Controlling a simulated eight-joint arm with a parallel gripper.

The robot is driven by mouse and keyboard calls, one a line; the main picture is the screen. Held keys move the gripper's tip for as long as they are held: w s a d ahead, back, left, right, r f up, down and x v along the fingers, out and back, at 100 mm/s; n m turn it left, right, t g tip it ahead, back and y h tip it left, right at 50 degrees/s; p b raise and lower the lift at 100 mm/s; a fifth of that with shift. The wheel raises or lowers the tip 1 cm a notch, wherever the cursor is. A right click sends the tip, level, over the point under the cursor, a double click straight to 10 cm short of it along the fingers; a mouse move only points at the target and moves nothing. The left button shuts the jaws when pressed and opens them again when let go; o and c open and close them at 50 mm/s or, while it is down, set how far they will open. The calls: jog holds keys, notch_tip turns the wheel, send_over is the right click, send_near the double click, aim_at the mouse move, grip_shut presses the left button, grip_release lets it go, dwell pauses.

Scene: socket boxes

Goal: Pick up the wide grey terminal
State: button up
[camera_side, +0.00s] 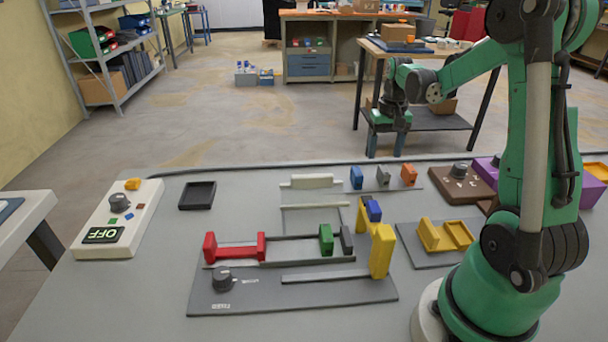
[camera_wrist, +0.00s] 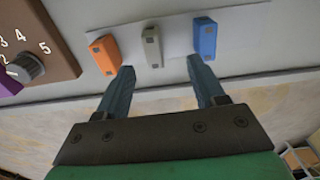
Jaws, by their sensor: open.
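A small grey terminal (camera_side: 383,177) stands in a row on a grey strip, between a blue terminal (camera_side: 356,177) and an orange one (camera_side: 408,174). The grey terminal also shows in the wrist view (camera_wrist: 152,47), top centre, slightly left of midway between my fingers. My gripper (camera_side: 386,150) is open and empty, pointing down above and behind the row. In the wrist view, my gripper's (camera_wrist: 159,64) left fingertip appears near the orange terminal (camera_wrist: 103,54) and the right one by the blue terminal (camera_wrist: 204,38). I see no contact with the grey terminal.
A dark grey block (camera_side: 346,239) and a green block (camera_side: 326,240) sit on the socket board (camera_side: 290,296), beside a tall yellow piece (camera_side: 382,250). A brown box with a knob (camera_side: 462,180) is right of the row. A white OFF panel (camera_side: 118,218) stands at the left.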

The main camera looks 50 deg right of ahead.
aim_at(385, 169)
jog(key=shift+s+d+f, duration=0.15)
jog(key=shift+d+f, duration=0.15)
jog(key=shift+d, duration=0.1)
jog(key=shift+f, duration=2.8)
grip_shut()
